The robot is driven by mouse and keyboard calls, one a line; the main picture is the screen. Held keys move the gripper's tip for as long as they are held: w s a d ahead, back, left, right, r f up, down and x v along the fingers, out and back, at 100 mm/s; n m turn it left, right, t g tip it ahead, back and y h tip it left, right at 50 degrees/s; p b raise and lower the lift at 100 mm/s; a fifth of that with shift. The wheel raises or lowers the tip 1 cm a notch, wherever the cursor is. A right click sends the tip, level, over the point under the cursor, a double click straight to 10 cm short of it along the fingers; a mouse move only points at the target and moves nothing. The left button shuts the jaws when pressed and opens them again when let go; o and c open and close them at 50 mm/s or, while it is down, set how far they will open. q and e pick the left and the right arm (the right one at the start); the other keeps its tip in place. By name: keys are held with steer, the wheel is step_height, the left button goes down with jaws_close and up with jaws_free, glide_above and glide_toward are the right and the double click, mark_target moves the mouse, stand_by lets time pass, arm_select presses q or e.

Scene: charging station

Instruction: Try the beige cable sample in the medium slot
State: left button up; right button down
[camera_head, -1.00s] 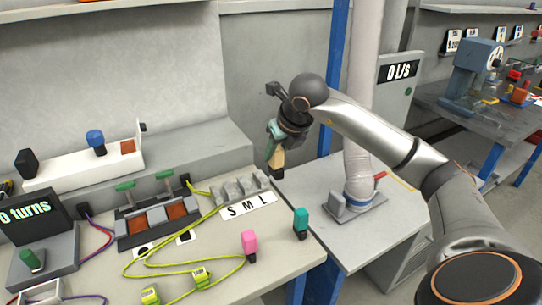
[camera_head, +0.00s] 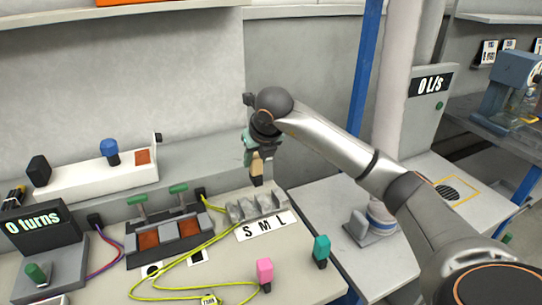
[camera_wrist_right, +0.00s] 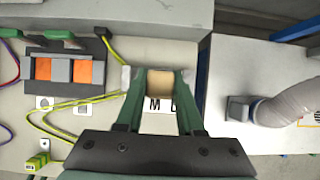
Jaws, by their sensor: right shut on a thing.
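The beige cable sample (camera_head: 257,167) is held upright between the fingers of my right gripper (camera_head: 258,158), with its dark tip pointing down. In the wrist view the beige sample (camera_wrist_right: 160,82) sits between the two green fingers of my right gripper (camera_wrist_right: 160,92). It hangs just above or behind the grey slot block (camera_head: 242,210) marked S, M, L; I cannot tell whether it touches. The label plate (camera_head: 266,226) lies in front of the block. In the wrist view the sample and fingers hide most of the block. My left gripper is out of view.
A pink sample (camera_head: 265,272) and a teal sample (camera_head: 321,250) stand near the table's front right. Yellow-green cables loop left of them. A switch unit with orange pads (camera_head: 149,240) stands left of the slots. A grey pipe (camera_head: 381,215) rises at right.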

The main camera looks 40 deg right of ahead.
mark_target(253, 176)
steer(key=shift+w+a, duration=0.25)
steer(key=shift+w, duration=0.25)
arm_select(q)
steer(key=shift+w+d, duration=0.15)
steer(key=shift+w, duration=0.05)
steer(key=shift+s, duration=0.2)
arm_select(e)
steer(key=shift+s, duration=0.1)
steer(key=shift+f, duration=0.25)
steer(key=shift+f+b, duration=0.95)
steer(key=shift+b, duration=0.05)
step_height(253, 176, down, 2)
steer(key=shift+f+b, duration=0.25)
steer(key=shift+b, duration=0.7)
steer(key=shift+f+b, duration=0.3)
steer(key=shift+f, duration=0.15)
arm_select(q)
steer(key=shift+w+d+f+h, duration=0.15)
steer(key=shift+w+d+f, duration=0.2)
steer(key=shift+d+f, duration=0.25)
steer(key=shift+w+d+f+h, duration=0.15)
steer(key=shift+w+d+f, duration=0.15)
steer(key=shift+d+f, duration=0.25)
